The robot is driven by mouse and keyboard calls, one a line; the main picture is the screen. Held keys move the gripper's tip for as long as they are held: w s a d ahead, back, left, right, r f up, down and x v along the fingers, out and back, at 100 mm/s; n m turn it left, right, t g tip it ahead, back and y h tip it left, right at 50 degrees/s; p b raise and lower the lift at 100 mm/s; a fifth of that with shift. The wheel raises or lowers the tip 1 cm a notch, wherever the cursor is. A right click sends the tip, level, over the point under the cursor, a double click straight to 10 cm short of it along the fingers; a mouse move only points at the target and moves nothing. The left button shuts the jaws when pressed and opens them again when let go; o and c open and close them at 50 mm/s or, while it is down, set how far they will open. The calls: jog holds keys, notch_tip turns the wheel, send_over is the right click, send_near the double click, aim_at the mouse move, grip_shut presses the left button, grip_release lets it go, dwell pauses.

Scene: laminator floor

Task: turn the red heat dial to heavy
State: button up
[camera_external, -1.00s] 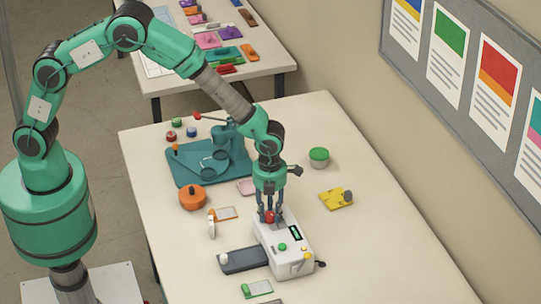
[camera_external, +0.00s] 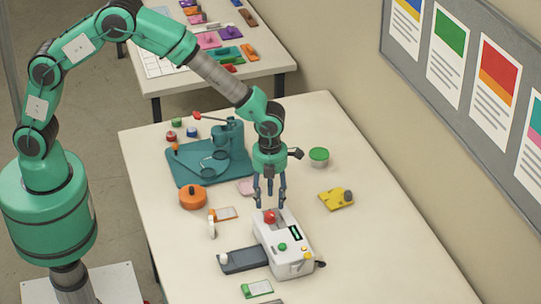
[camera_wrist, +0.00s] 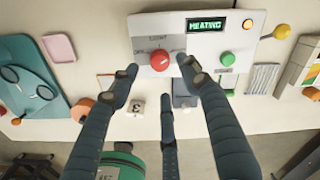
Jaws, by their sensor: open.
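The red heat dial (camera_external: 270,217) sits on the far end of the top of the white laminator (camera_external: 288,252). A lit display (camera_wrist: 207,25) reads "HEATING". My gripper (camera_external: 270,203) is open and empty, pointing down, just above the dial and apart from it. In the wrist view its fingers (camera_wrist: 158,78) are spread below and around the dial in the picture.
A green knob (camera_external: 283,247) and a yellow-ended lever (camera_external: 307,256) are on the laminator. A dark tray (camera_external: 244,260) juts out left. An orange round pot (camera_external: 193,197), a teal press (camera_external: 208,160) and a yellow piece (camera_external: 336,199) stand nearby. The table's right front is clear.

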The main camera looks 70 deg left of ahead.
aim_at(270, 214)
jog(key=shift+r, duration=2.85)
jog(key=shift+r, duration=0.1)
jog(key=s+a+r+n+t+b, duration=0.1)
jog(key=s+a+r+n, duration=0.6)
jog(key=a+r, duration=0.3)
jog(key=s+a+r+n+t+b, duration=0.2)
jog(key=s+a+r+n, duration=0.5)
jog(key=a+r, duration=0.3)
jog(key=s+a+n+t, duration=0.1)
jog(key=s+a+n, duration=0.2)
jog(key=s, duration=0.5)
jog(key=s+a+r+n+b, duration=0.1)
jog(key=s+a+n, duration=0.2)
jog(key=s+n, duration=0.3)
jog(key=s+a+r+n+t+b, duration=0.1)
jog(key=s+a+n, duration=0.3)
jog(key=s, duration=0.6)
jog(key=shift+r+n+t, duration=0.25)
jog(key=shift+n+t, duration=0.05)
jog(key=shift+n, duration=0.3)
